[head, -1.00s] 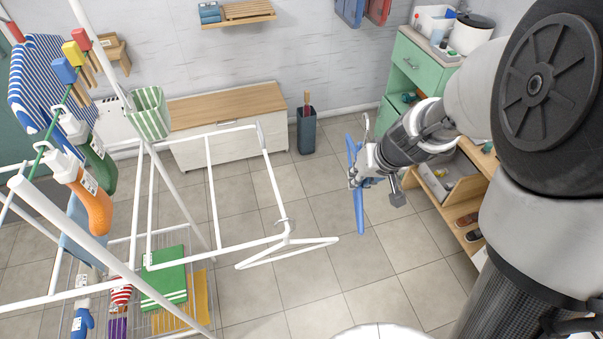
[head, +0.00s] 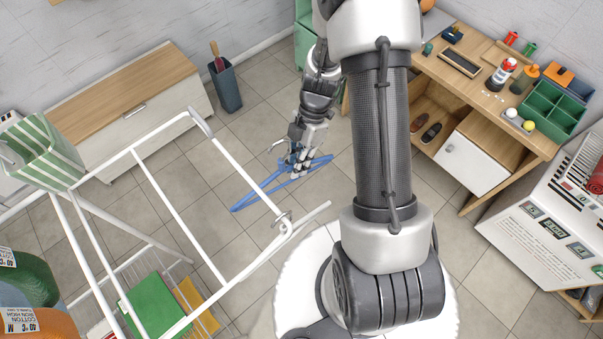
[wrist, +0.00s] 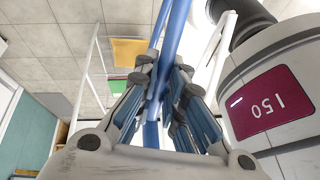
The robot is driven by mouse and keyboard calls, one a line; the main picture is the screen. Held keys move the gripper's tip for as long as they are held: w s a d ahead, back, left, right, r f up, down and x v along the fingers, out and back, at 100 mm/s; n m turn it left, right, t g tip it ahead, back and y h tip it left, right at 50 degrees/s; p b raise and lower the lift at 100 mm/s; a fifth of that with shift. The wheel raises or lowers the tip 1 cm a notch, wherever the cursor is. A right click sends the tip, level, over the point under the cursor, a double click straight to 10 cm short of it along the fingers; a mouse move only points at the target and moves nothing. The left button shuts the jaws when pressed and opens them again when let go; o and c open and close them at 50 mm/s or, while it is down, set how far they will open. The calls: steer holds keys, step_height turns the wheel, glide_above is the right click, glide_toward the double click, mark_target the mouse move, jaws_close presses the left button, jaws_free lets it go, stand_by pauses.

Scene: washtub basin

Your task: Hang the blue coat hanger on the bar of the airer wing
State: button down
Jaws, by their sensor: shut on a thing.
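The blue coat hanger (head: 248,202) is held by my gripper (head: 299,166), to the right of the airer wing. In the wrist view my gripper (wrist: 158,88) is shut on the blue hanger (wrist: 178,32), which runs between the fingers. The hanger's hook shows beside the gripper in the head view. The airer wing (head: 167,195) is a white frame with several bars; its right bar (head: 240,170) runs close to the hanger. In the head view the hanger's left end overlaps floor near this bar; I cannot tell the height gap.
A striped basket (head: 38,150) hangs at left. A wooden-topped chest (head: 130,90) and a dark bin (head: 226,86) stand behind. A wooden workbench (head: 480,95) stands at right. Floor behind the gripper is clear.

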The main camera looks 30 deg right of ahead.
mark_target(281, 158)
steer(key=s+a+f+n+b, duration=0.1)
steer(key=s+a+f, duration=0.3)
steer(key=a, duration=0.4)
steer(key=shift+a+f+n+g+h+b, duration=0.2)
steer(key=shift+n+g+h+b, duration=0.15)
steer(key=shift+n, duration=0.25)
stand_by(0.5)
steer(key=c, duration=1.6)
jaws_free()
steer(key=v, duration=1.2)
